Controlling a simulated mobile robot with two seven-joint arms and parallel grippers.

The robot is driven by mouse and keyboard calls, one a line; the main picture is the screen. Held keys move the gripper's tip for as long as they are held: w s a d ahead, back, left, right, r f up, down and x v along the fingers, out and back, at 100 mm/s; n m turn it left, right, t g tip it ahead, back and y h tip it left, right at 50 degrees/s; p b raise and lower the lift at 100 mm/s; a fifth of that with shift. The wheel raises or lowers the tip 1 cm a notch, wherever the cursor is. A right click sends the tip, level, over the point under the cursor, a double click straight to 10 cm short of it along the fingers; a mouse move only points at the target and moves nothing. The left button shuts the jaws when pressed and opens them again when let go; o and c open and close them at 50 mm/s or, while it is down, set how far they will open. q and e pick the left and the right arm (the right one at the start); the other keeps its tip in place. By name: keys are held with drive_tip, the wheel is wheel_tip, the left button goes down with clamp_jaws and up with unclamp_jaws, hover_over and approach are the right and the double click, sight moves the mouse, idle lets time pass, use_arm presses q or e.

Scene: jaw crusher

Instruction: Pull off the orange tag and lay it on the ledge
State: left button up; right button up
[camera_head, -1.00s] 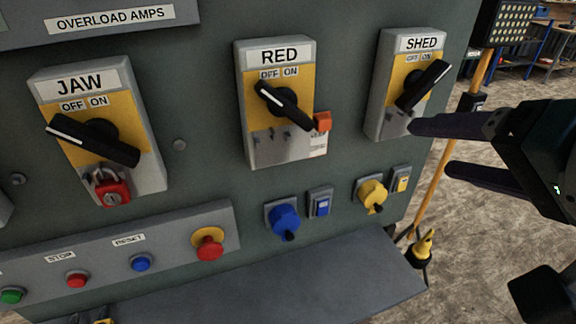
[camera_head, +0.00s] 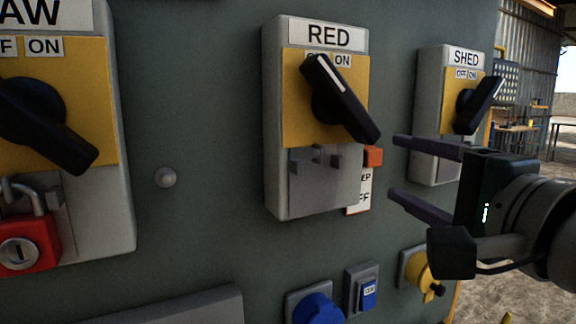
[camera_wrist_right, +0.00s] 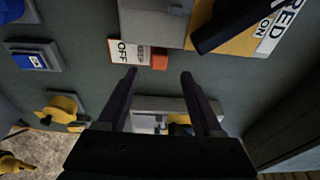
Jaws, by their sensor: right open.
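The orange tag (camera_head: 373,156) is on the right side of the RED switch box (camera_head: 315,203), with a white KEEP OFF card (camera_head: 360,192) hanging below it, partly hidden by the box. In the right wrist view the orange tag (camera_wrist_right: 160,60) and the card (camera_wrist_right: 128,52) show just beyond my fingertips. My right gripper (camera_head: 396,167) is open and empty, its two dark fingers pointing left at the tag with a small gap. In the wrist view the gripper (camera_wrist_right: 159,73) has the tag roughly between its finger lines.
The SHED switch box (camera_head: 426,110) stands close behind my right fingers. The JAW box with a red padlock (camera_head: 25,245) is at left. A blue socket (camera_head: 317,310), a blue switch (camera_head: 368,294) and a yellow socket (camera_head: 420,270) sit below.

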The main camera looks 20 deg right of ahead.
sight(374, 159)
drive_tip(key=w, duration=0.6)
drive_tip(key=shift+w+d, duration=0.25)
drive_tip(key=shift+d, duration=0.1)
clamp_jaws()
drive_tip(key=shift+s, duration=0.15)
idle(0.3)
drive_tip(key=shift+s+d+p, duration=0.2)
drive_tip(key=shift+s+p, duration=0.75)
drive_tip(key=shift+s, duration=1.5)
